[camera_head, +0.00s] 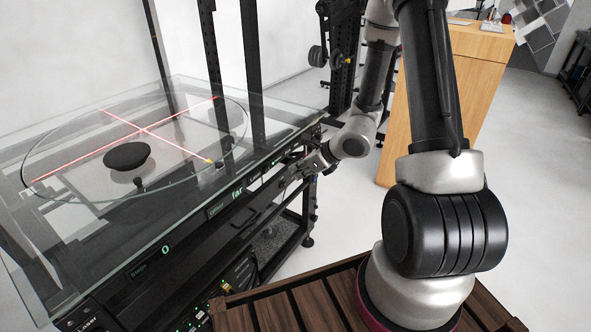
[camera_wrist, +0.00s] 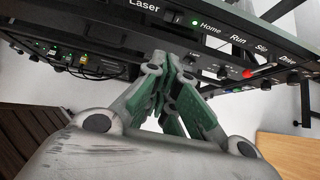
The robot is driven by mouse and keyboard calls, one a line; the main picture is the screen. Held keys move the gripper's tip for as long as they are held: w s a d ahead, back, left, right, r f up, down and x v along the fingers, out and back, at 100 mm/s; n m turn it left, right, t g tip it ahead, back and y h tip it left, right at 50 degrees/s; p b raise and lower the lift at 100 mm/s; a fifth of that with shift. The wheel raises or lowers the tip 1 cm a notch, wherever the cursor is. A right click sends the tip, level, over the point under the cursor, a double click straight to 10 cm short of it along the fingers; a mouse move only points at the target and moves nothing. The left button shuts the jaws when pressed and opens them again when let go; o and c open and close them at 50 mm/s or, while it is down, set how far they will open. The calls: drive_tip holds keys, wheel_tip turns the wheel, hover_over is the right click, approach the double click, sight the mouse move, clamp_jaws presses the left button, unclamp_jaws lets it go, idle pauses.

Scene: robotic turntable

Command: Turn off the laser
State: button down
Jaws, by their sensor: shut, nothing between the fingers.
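Red laser lines (camera_head: 143,131) are lit and cross on the round glass turntable (camera_head: 60,140) in the head view. In the wrist view, a black rocker switch (camera_wrist: 173,17) sits beside the white word "Laser" on the dark front panel, with a lit green light (camera_wrist: 195,23) to its right. My gripper (camera_wrist: 172,62) is shut and empty, with its green-grey fingers pointing up at the panel just below the switch. I cannot tell whether they touch the panel. In the head view my gripper (camera_head: 308,166) is at the right end of the panel.
Labels Home, Run and Drive run along the panel right of the switch, with small knobs and a red part (camera_wrist: 262,71) below them. A wooden cabinet (camera_head: 455,95) stands behind my arm. Clear floor lies between.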

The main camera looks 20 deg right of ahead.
sight(266, 170)
drive_tip(key=w+a+f, duration=0.5)
drive_tip(key=w, duration=0.2)
drive_tip(key=shift+w+a, duration=0.2)
drive_tip(key=shift+w, duration=0.05)
drive_tip(key=shift+a, duration=0.1)
drive_tip(key=shift+w+a, duration=0.15)
drive_tip(key=shift+w, duration=0.1)
drive_tip(key=shift+w+d, duration=0.35)
drive_tip(key=shift+d, duration=0.35)
